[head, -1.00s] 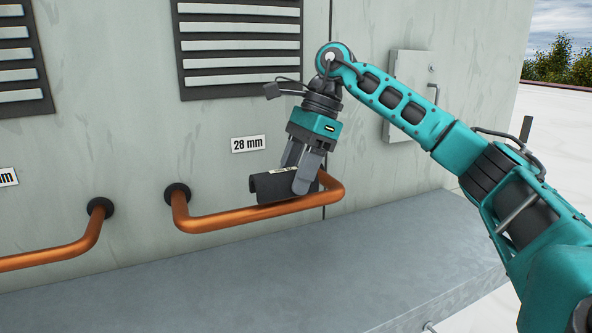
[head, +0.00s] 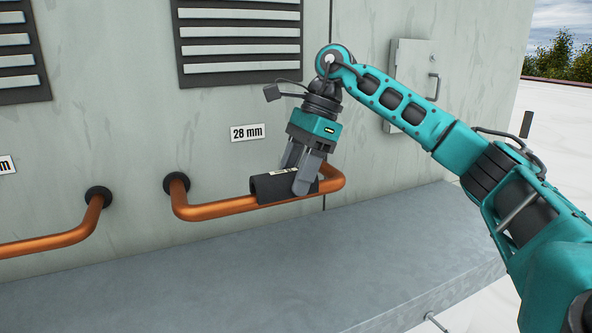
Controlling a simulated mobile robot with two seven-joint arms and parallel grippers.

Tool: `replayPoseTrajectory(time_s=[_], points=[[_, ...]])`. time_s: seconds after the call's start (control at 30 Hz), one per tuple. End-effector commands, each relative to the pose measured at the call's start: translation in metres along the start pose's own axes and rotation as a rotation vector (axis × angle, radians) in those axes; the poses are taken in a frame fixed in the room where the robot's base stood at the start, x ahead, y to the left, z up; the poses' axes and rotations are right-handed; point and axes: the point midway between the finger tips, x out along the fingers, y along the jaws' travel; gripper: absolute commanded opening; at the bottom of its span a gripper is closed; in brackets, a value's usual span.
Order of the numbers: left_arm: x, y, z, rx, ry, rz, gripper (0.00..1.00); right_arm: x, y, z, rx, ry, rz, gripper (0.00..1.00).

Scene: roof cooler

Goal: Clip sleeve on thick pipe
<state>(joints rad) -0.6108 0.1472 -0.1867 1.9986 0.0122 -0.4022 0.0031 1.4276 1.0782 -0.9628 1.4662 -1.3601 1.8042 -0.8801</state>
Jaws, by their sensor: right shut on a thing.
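A black sleeve (head: 270,189) with a small pale label on top lies along the front run of the copper pipe (head: 220,211) under the 28 mm label (head: 247,132). The pipe shows on both sides of the sleeve, and the sleeve appears to sit around it. I cannot see the sleeve's underside. My right gripper (head: 304,186) is shut on the sleeve near its right end, reaching down from above. My left gripper is not in view.
Another copper pipe (head: 50,246) runs at the left, with its label cut off. A grey ledge (head: 270,280) lies below the pipes. Louvred vents (head: 240,45) and a closed wall box (head: 411,85) are on the wall behind.

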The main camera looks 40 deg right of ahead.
Motion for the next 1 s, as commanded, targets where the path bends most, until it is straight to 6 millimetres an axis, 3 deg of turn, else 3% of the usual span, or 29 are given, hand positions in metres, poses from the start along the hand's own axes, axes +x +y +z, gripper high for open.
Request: replayPoseTrajectory(time_s=[0.83, 0.87, 1.0], points=[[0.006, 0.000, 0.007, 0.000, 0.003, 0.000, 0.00, 0.017, 0.000, -0.007, 0.000, -0.001, -0.001, 0.22], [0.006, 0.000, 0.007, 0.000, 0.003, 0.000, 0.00, 0.017, 0.000, -0.007, 0.000, -0.001, -0.001, 0.57], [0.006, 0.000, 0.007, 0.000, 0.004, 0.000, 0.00, 0.017, 0.000, -0.007, 0.000, 0.000, -0.001, 0.70]])
